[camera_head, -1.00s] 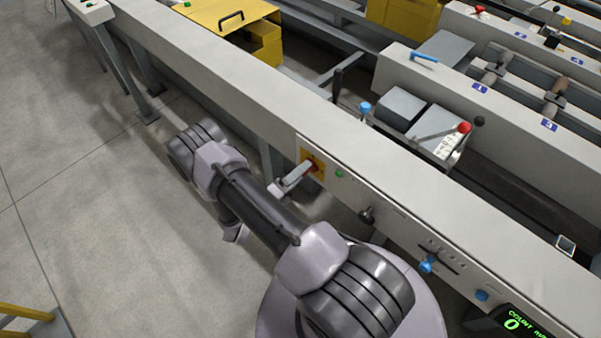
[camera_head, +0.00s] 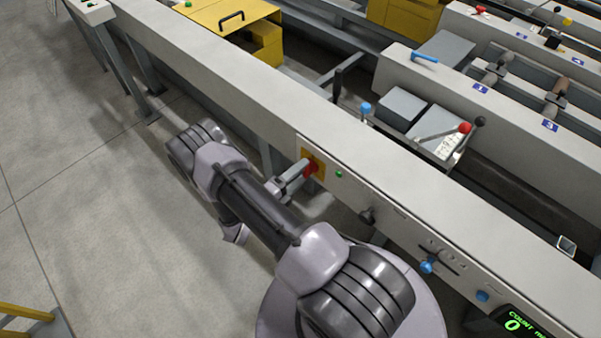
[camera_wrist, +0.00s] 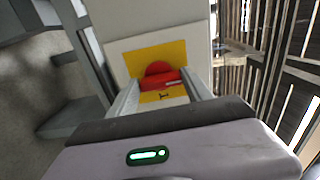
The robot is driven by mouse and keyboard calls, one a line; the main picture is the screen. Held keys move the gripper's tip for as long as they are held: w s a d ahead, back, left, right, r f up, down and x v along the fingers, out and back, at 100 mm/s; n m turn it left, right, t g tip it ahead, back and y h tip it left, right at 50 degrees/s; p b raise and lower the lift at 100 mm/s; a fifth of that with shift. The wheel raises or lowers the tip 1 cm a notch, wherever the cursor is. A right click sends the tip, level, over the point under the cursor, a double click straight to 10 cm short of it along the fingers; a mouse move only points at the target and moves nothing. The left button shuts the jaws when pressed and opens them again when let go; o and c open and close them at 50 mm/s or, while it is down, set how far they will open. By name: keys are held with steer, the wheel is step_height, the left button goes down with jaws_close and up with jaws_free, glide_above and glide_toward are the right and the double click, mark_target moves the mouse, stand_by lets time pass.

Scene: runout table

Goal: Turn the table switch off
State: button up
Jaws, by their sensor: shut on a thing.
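The table switch (camera_head: 311,168) is a red rotary knob on a yellow plate, set in the side panel of the long grey table (camera_head: 245,85). In the wrist view the red knob (camera_wrist: 161,78) lies between my finger ends, with the yellow plate (camera_wrist: 150,60) around it and a dark mark below it. My gripper (camera_head: 305,171) reaches the knob from the left and front. My gripper (camera_wrist: 158,88) is shut on the red knob, and its fingers cover part of the knob's sides.
A green button (camera_head: 339,174), a black knob (camera_head: 367,216) and blue knobs (camera_head: 428,266) sit along the same panel to the right. A counter display (camera_head: 515,325) is at the lower right. The floor left of the table is clear.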

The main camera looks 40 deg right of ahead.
steer(key=o, duration=1.4)
steer(key=shift+c, duration=0.2)
steer(key=s+a+p, duration=0.1)
steer(key=a+p, duration=0.2)
steer(key=a, duration=1.4)
steer(key=shift+s+a+p, duration=0.2)
steer(key=shift+s+p, duration=0.05)
steer(key=shift+p, duration=0.05)
steer(key=shift+r, duration=0.1)
